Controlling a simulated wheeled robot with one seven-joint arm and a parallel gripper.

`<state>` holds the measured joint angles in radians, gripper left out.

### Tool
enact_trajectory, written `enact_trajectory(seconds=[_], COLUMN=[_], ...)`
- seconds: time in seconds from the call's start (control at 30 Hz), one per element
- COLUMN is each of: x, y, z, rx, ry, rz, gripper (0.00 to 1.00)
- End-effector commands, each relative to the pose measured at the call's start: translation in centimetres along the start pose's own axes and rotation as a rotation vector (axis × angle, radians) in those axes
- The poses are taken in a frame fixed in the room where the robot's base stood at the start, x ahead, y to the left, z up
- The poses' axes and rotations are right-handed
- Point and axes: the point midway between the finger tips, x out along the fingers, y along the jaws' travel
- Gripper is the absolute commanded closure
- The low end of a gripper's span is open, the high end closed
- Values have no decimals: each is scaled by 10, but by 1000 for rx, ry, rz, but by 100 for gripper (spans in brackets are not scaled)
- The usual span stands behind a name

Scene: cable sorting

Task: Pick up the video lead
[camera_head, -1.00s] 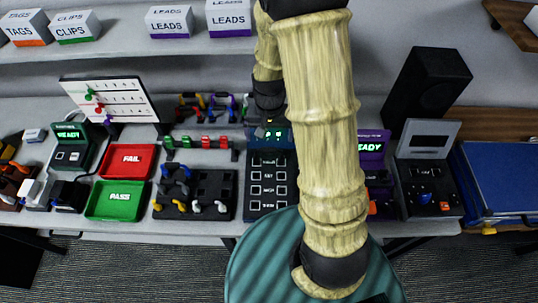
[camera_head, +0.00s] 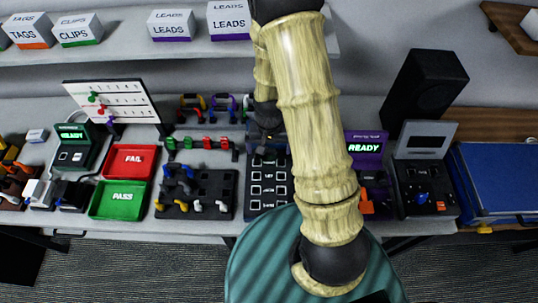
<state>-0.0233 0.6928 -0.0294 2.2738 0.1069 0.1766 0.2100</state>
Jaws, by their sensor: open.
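I cannot tell which lead is the video lead. A dark holder (camera_head: 222,180) on the desk carries several short leads with blue, white and yellow ends (camera_head: 183,180). Behind it, a yellow-and-red lead (camera_head: 190,106) and a purple lead (camera_head: 222,104) are at the back rack. My gripper (camera_head: 264,135) is beyond my forearm, over the back of the dark panel with square buttons (camera_head: 268,182). It is small and dark, and its jaws are hard to make out. It is open, and I see no lead in it.
A red FAIL tray (camera_head: 131,170) and a green PASS tray (camera_head: 118,208) stand left of the holder. A row of red and green clips (camera_head: 198,143) lies behind it. A purple READY device (camera_head: 365,147) and a black speaker (camera_head: 428,85) stand right of my arm.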

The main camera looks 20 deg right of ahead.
Motion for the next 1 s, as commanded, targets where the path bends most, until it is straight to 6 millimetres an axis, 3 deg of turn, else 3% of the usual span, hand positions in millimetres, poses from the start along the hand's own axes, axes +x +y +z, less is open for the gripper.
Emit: enact_trajectory(seconds=[0.17, 0.67, 0.9, 1.0], x=[9, 9, 9, 9], y=[0, 0, 0, 0], z=[0, 0, 0, 0], rx=[0, 0, 0, 0], ry=[0, 1, 1, 1], rz=[0, 0, 0, 0], gripper=[1, 1, 48, 48])
